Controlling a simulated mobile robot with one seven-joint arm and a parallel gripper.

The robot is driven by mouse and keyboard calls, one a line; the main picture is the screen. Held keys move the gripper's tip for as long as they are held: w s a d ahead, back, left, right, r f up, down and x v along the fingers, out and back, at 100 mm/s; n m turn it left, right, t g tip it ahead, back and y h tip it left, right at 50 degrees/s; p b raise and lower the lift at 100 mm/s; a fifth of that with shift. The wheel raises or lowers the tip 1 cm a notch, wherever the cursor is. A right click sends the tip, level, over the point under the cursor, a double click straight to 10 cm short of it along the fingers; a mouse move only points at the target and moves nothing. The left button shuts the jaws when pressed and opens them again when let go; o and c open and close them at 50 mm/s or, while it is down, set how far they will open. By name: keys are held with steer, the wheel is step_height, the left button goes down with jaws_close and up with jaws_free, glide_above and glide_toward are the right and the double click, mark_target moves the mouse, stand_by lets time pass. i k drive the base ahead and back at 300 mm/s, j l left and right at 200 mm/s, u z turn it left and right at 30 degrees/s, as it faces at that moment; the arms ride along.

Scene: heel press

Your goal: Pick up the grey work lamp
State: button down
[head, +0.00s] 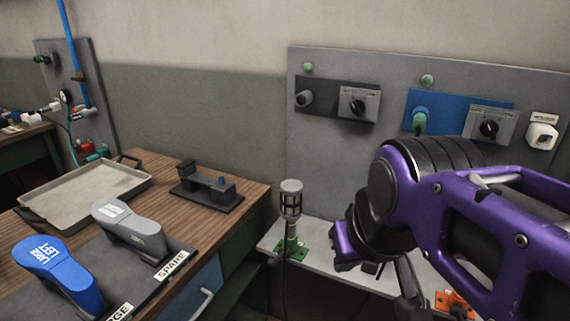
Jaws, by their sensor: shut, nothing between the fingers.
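The grey work lamp (291,203) has a caged head and stands upright in a green holder (291,249) on a pale shelf, with a dark cable hanging below it. My gripper (372,267) is at the end of my purple arm, to the right of the lamp and apart from it. It is shut and empty. Its fingertips are small and dark against the shelf, and my arm hides part of the shelf behind it.
The wooden bench (262,187) at left carries a grey tray (95,188), a black fixture (206,187), and blue (60,270) and grey (130,226) heel-shaped pieces. A grey panel (335,160) with knobs rises behind the shelf. An orange holder (455,302) is at lower right.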

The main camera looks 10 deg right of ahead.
mark_target(291, 190)
steer(key=l+z, duration=0.15)
steer(key=z, duration=0.25)
steer(key=k+l+z, duration=0.1)
steer(key=z, duration=0.3)
steer(key=l+z, duration=0.35)
steer(key=k+j+u, duration=0.1)
steer(key=u, duration=0.5)
steer(key=i+l+u, duration=0.1)
steer(key=u, duration=0.75)
steer(key=k+j, duration=0.2)
steer(key=k, duration=0.2)
steer(key=k+j+z, duration=0.15)
steer(key=k, duration=0.25)
steer(key=i+l, duration=0.15)
steer(key=i, duration=0.25)
steer(key=i+l+u, duration=0.15)
steer(key=i, duration=0.25)
